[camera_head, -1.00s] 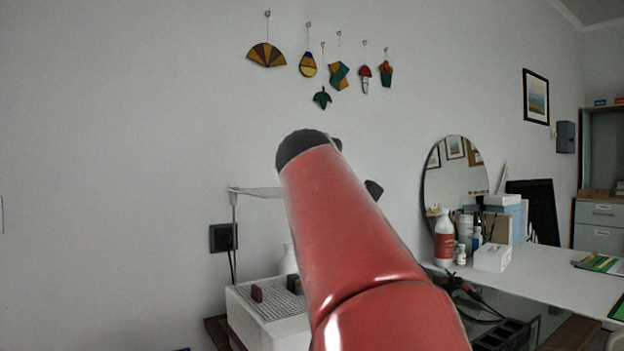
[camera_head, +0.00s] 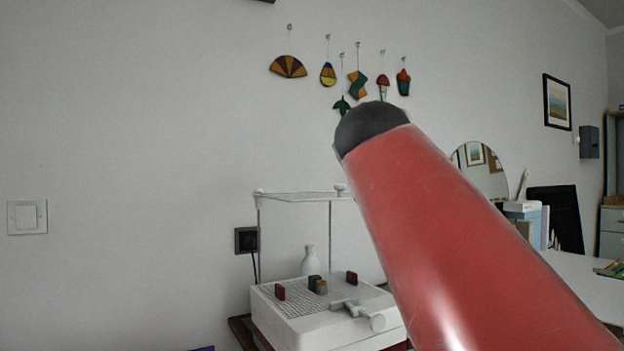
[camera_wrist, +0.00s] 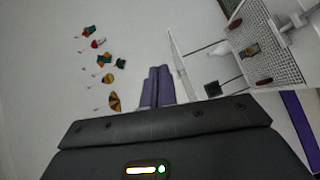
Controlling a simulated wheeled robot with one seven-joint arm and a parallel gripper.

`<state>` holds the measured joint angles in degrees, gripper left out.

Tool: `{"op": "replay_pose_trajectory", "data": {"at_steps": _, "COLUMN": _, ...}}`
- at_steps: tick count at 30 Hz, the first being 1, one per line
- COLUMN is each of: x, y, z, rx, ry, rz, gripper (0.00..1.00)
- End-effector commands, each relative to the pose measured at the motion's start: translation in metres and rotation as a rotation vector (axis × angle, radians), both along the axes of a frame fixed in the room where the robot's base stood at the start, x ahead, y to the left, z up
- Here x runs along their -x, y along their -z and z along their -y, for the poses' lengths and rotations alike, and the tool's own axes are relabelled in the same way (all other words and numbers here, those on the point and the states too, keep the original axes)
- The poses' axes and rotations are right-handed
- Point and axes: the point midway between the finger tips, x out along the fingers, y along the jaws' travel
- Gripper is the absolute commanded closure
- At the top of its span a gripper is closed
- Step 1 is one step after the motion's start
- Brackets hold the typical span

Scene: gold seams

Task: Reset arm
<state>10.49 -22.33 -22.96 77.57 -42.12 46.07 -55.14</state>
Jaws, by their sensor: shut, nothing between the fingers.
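My gripper (camera_wrist: 161,86) shows in the wrist view, its two purple fingers side by side and together, with nothing between them. It points toward the pale wall. In the head view my red arm link rises across the middle right, and the gripper itself does not show. The arm hides part of the table and of the mirror behind it.
A white grinder-like machine (camera_head: 325,330) with a perforated top stands below, with small dark and red blocks on it; it also shows in the wrist view (camera_wrist: 262,50). Stained-glass ornaments (camera_head: 289,67) hang on the wall. A round mirror (camera_head: 496,170) and white worktop (camera_head: 585,285) are at right.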

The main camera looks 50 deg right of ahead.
Motion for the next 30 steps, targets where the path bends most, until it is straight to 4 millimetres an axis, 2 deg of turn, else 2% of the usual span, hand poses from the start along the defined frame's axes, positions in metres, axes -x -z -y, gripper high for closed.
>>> {"op": "replay_pose_trajectory", "data": {"at_steps": 10, "x": 0.006, "y": 0.000, "z": -0.002, "rx": -0.002, "ry": -0.001, "rz": -0.001, "gripper": 1.00}}
{"op": "replay_pose_trajectory", "data": {"at_steps": 14, "x": -0.007, "y": 0.017, "z": -0.012, "rx": -0.055, "ry": -0.040, "rz": 0.015, "gripper": 1.00}}
{"op": "replay_pose_trajectory", "data": {"at_steps": 17, "x": -0.031, "y": 0.055, "z": -0.035, "rx": -0.175, "ry": -0.109, "rz": 0.045, "gripper": 1.00}}
{"op": "replay_pose_trajectory", "data": {"at_steps": 20, "x": -0.059, "y": 0.109, "z": -0.074, "rx": -0.354, "ry": -0.191, "rz": 0.075, "gripper": 1.00}}
{"op": "replay_pose_trajectory", "data": {"at_steps": 21, "x": -0.068, "y": 0.133, "z": -0.092, "rx": -0.433, "ry": -0.218, "rz": 0.084, "gripper": 1.00}}
{"op": "replay_pose_trajectory", "data": {"at_steps": 23, "x": -0.078, "y": 0.168, "z": -0.121, "rx": -0.549, "ry": -0.248, "rz": 0.091, "gripper": 1.00}}
{"op": "replay_pose_trajectory", "data": {"at_steps": 24, "x": -0.083, "y": 0.191, "z": -0.141, "rx": -0.627, "ry": -0.262, "rz": 0.091, "gripper": 1.00}}
{"op": "replay_pose_trajectory", "data": {"at_steps": 27, "x": -0.086, "y": 0.250, "z": -0.191, "rx": -0.816, "ry": -0.274, "rz": 0.078, "gripper": 1.00}}
{"op": "replay_pose_trajectory", "data": {"at_steps": 30, "x": -0.078, "y": 0.309, "z": -0.239, "rx": -0.995, "ry": -0.251, "rz": 0.049, "gripper": 1.00}}
